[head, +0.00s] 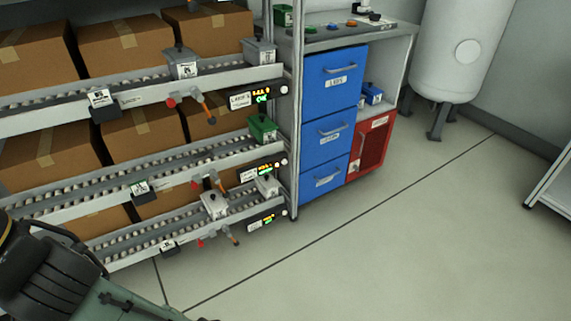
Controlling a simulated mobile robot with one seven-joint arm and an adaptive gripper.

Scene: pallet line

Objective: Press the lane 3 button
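A rack of roller lanes stands at the left in the head view. Its upper visible lane has a label and lit display panel (258,97) at the right end; the label seems to read LANE 3, but it is small. A small pale round button (284,90) sits just right of that display. Similar pale buttons sit at the ends of the middle lane (284,162) and the bottom lane (284,213); their labels are too small to read. Part of my arm shows at the lower left, well apart from these buttons. My gripper is not in view.
Brown boxes (35,55) fill the lanes; small bins and orange-tipped levers (207,104) project from the lane fronts. A blue-drawer cabinet (333,75) with a red door (372,147) stands right of the rack. A white tank (460,50) is behind. The floor (400,240) in front is clear.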

